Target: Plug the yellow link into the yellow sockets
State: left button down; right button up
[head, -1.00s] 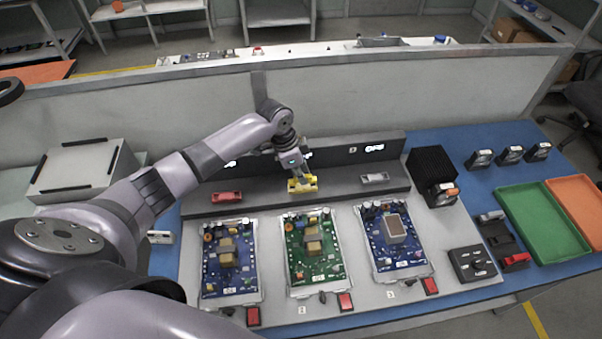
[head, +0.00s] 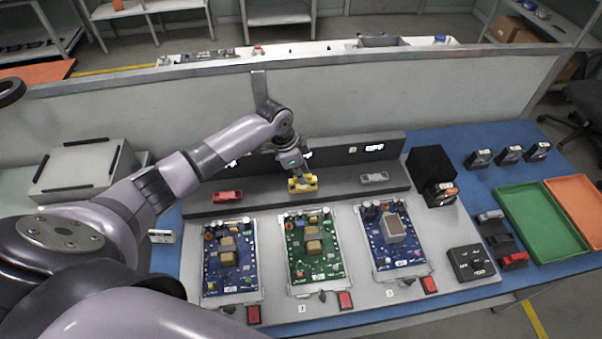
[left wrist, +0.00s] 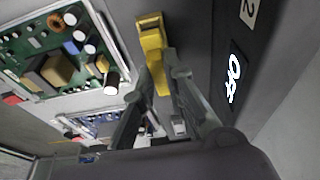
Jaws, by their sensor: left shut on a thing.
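The yellow link (head: 302,185) is at the middle of the dark grey ledge behind the circuit boards. My left gripper (head: 301,177) comes down on it from above and behind and is shut on it. In the left wrist view the yellow link (left wrist: 151,42) sticks out past the fingers (left wrist: 158,88), which hide part of it. The yellow sockets cannot be told apart from the link, and whether the link is seated or just above the ledge is unclear. My right gripper is not in view.
A red link (head: 228,196) and a grey link (head: 375,178) sit on the ledge either side. Several circuit boards, including the green one (head: 301,277), lie in front. A black finned block (head: 432,172) and a green tray (head: 545,222) are to the right.

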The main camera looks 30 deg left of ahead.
pick_arm(q)
jog(key=shift+f, duration=0.15)
dwell(0.3)
jog(key=shift+p, duration=0.35)
jog(key=shift+f, duration=0.3)
dwell(0.8)
jog(key=shift+f, duration=0.45)
dwell(0.4)
jog(key=c, duration=1.6)
grip_release()
jog(key=shift+o, duration=0.4)
jog(key=o, duration=0.6)
